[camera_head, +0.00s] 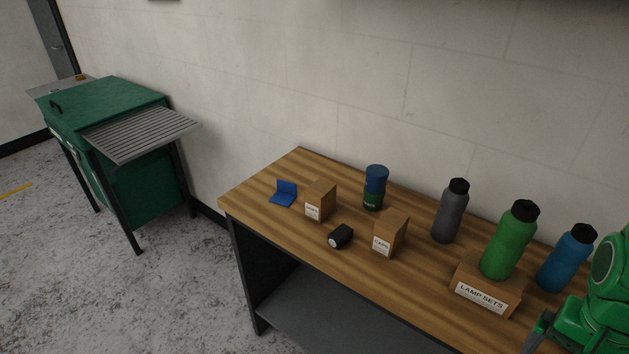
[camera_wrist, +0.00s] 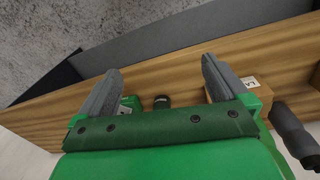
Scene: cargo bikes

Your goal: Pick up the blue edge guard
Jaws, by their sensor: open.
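The blue edge guard (camera_head: 284,193) is a small L-shaped piece at the far left end of the wooden workbench (camera_head: 262,183), left of a small cardboard box. My gripper shows at the lower right edge of the head view, far from the guard. In the wrist view my gripper (camera_wrist: 160,82) is open, with two grey fingers spread wide and nothing between them touching. The edge guard cannot be made out in the wrist view.
Two small boxes (camera_head: 320,201) (camera_head: 390,234), a black cylinder (camera_head: 341,236), a blue-and-green container (camera_head: 375,188) and a grey bottle (camera_head: 450,211) stand on the bench.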

